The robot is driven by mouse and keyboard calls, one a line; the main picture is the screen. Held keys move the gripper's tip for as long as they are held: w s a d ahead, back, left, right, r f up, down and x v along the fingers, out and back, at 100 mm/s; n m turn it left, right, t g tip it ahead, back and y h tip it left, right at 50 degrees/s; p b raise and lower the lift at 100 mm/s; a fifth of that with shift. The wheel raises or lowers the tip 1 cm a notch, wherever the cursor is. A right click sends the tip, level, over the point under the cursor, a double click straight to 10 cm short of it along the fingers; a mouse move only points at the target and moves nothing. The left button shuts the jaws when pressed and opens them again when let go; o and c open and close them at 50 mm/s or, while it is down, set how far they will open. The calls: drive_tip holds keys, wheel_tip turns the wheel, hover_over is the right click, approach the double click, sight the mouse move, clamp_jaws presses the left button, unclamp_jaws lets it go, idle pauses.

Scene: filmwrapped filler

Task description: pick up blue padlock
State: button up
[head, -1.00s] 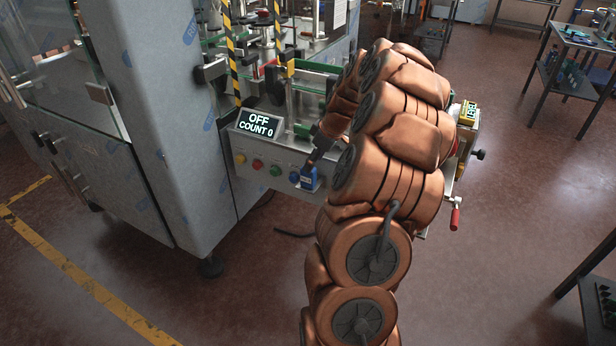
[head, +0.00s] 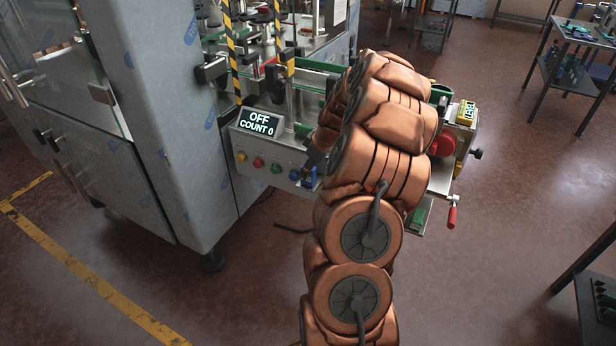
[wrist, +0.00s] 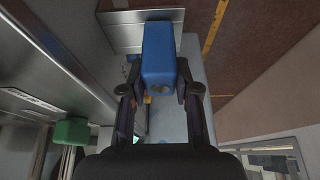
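The blue padlock (wrist: 158,55) sits between the fingertips of my gripper (wrist: 159,78) in the wrist view. One finger is against or very near each side of its body, with almost no gap. In the head view my gripper (head: 312,166) is at the front control panel, near the blue button, and covers most of the padlock. The padlock's shackle cannot be made out.
The machine's control panel (head: 275,168) carries several coloured buttons below a display (head: 258,122) reading OFF, COUNT 0. A green block (wrist: 71,131) shows in the wrist view. Open floor lies in front.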

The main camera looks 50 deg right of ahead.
clamp_jaws()
drive_tip(key=shift+r, duration=0.1)
